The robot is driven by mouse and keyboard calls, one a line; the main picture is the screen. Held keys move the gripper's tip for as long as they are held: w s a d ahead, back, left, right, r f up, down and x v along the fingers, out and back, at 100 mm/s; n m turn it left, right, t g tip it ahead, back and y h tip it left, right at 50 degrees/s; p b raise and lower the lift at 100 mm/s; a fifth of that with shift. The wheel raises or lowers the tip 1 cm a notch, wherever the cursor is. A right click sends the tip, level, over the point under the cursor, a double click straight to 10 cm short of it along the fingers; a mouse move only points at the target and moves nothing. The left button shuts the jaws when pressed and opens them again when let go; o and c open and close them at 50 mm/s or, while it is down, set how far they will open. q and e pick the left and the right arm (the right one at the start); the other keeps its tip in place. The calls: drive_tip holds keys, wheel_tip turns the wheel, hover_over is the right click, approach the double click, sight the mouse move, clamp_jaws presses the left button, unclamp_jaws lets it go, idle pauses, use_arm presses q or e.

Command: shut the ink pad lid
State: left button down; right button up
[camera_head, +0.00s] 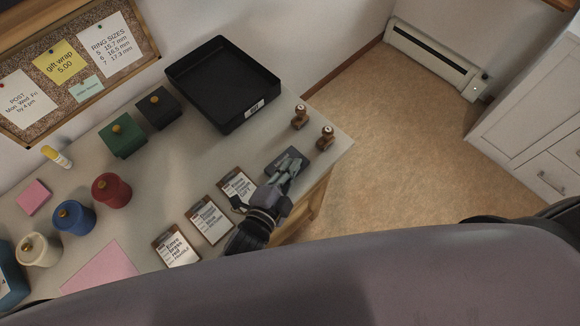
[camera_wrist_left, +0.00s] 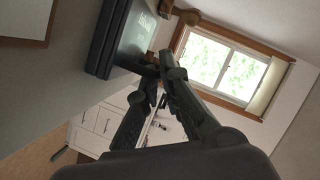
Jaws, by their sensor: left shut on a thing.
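The ink pad (camera_head: 291,157) is a small dark grey box near the table's front right corner. In the left wrist view the ink pad (camera_wrist_left: 124,38) shows at upper left, with pale lettering on its face and a dark edge along its side. My left gripper (camera_head: 287,170) reaches over the pad's near side and partly hides it. In the left wrist view my left gripper (camera_wrist_left: 158,76) has its fingertips close together at the pad's edge, shut on the ink pad lid. I cannot tell the lid's exact angle. My right gripper is not in view.
Two wooden stamps (camera_head: 300,117) stand just behind the pad. Cards on small clipboards (camera_head: 209,219) lie to its left. A black tray (camera_head: 206,102), lidded boxes (camera_head: 122,140) and round jars (camera_head: 111,190) stand farther back and left. The table edge drops off close to the pad's right.

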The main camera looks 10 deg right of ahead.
use_arm(q)
drive_tip(key=shift+f, duration=0.1)
drive_tip(key=c, duration=2)
unclamp_jaws()
drive_tip(key=shift+c, duration=0.2)
drive_tip(key=v, duration=1.2)
